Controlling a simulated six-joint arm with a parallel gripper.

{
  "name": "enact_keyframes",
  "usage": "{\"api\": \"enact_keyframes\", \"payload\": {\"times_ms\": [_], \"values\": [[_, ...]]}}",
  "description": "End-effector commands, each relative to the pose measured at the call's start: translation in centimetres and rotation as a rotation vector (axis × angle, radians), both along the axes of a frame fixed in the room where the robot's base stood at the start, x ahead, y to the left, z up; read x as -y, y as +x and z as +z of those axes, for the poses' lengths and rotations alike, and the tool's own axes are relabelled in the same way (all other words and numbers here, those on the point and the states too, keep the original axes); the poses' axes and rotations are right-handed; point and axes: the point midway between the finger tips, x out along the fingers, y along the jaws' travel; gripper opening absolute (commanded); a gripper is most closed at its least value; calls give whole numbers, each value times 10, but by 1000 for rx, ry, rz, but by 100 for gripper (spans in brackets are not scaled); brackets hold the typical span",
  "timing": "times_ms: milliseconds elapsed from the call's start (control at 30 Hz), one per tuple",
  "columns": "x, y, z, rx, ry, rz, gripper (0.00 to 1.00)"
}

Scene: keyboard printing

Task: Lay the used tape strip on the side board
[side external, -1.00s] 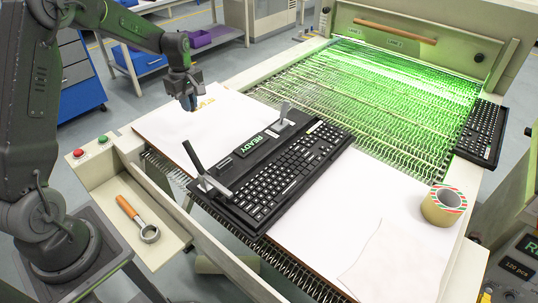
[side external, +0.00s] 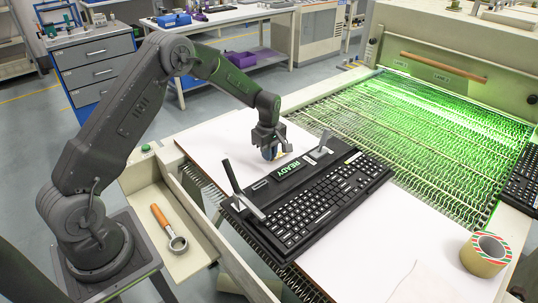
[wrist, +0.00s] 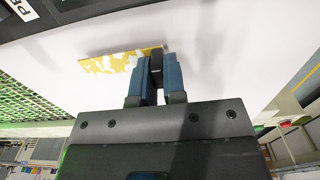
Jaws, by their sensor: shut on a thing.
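The used tape strip (wrist: 112,61) is a ragged yellow and white piece beside my fingertips in the wrist view. A little yellow of it (side external: 281,155) shows at my gripper in the side view. My gripper (side external: 270,154) points down over the white side board (side external: 215,140), behind the black keyboard. In the wrist view its blue fingers (wrist: 154,54) are shut on the strip's near end. The strip is close to the white surface; I cannot tell whether it touches.
The keyboard (side external: 325,200) with its READY display and two raised grey levers (side external: 232,178) stands close to my gripper. A tape roll (side external: 486,254) stands at the right. A wooden-handled tool (side external: 168,226) lies in the front tray. A green-lit mesh conveyor (side external: 430,125) is behind.

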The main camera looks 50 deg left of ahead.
Motion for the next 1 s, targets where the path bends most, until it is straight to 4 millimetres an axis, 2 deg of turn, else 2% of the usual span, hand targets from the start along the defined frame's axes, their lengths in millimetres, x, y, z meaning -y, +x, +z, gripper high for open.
{"api": "enact_keyframes", "payload": {"times_ms": [100,433,467,700,1000], "values": [[0,0,-10,0,0,0,0],[0,0,-13,0,0,0,0],[0,0,-13,1,0,0,13],[0,0,-13,1,0,0,36],[0,0,-9,2,0,0,37]]}}
